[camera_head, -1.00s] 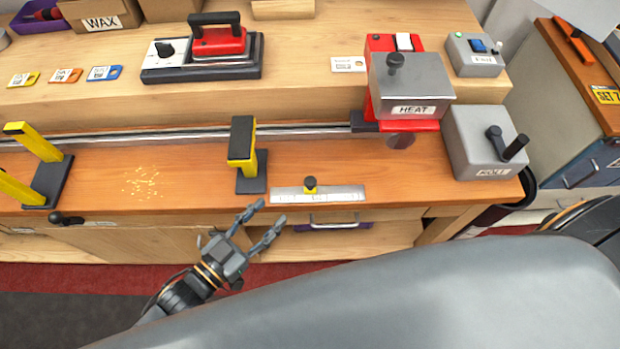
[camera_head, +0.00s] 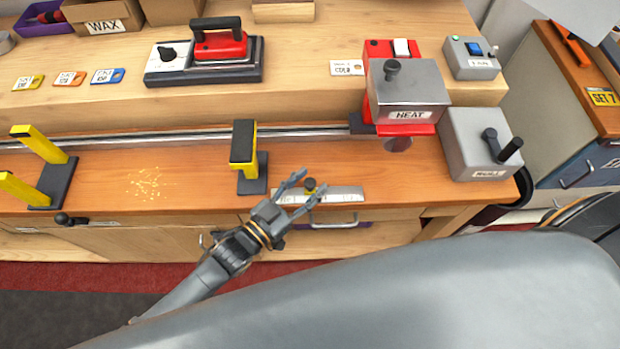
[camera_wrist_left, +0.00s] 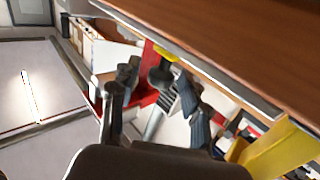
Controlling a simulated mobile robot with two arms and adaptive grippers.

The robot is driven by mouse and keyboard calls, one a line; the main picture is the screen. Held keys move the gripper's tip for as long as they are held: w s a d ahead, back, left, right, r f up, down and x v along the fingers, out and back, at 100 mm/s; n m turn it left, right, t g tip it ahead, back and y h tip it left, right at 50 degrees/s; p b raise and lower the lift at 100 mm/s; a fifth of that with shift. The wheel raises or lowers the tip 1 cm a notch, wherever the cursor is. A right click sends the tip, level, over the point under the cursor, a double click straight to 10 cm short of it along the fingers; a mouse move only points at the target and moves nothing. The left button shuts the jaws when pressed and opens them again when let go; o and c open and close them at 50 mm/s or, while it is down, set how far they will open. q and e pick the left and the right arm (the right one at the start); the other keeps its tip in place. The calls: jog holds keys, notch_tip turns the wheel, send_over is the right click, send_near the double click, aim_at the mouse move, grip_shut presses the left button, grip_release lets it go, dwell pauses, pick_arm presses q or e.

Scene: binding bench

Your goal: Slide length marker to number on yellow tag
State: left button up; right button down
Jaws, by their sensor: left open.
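The length marker (camera_head: 310,183) is a small yellow piece with a black knob on the silver ruler (camera_head: 343,194) at the bench's front edge. My left gripper (camera_head: 306,188) is open, with its fingers over the ruler around the marker's knob; I cannot tell whether they touch it. In the left wrist view the black knob (camera_wrist_left: 160,78) shows between the open fingers (camera_wrist_left: 152,98). The yellow tag (camera_head: 28,83) lies at the far left of the upper shelf, beside an orange tag (camera_head: 69,79) and a blue tag (camera_head: 108,76). The tag's number is too small to read. My right gripper is not seen.
A yellow and black post (camera_head: 246,160) stands just left of the ruler. A grey HEAT box (camera_head: 410,90) and a grey crank box (camera_head: 476,150) stand on the right. A metal rail (camera_head: 200,140) runs along the back. A drawer handle (camera_head: 333,222) sits below the ruler.

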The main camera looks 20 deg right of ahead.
pick_arm(q)
jog(key=shift+w+d, duration=0.25)
jog(key=shift+d, duration=0.2)
grip_shut()
jog(key=shift+s+d+f, duration=0.1)
jog(key=shift+s+d, duration=0.2)
jog(key=shift+d, duration=0.7)
jog(key=shift+s+d+f, duration=0.1)
jog(key=shift+s+d, duration=0.15)
jog(key=shift+d, duration=0.7)
grip_release()
jog(key=shift+a+r, duration=0.15)
jog(key=shift+a, duration=0.05)
jog(key=v, duration=1.2)
jog(key=shift+r, duration=0.15)
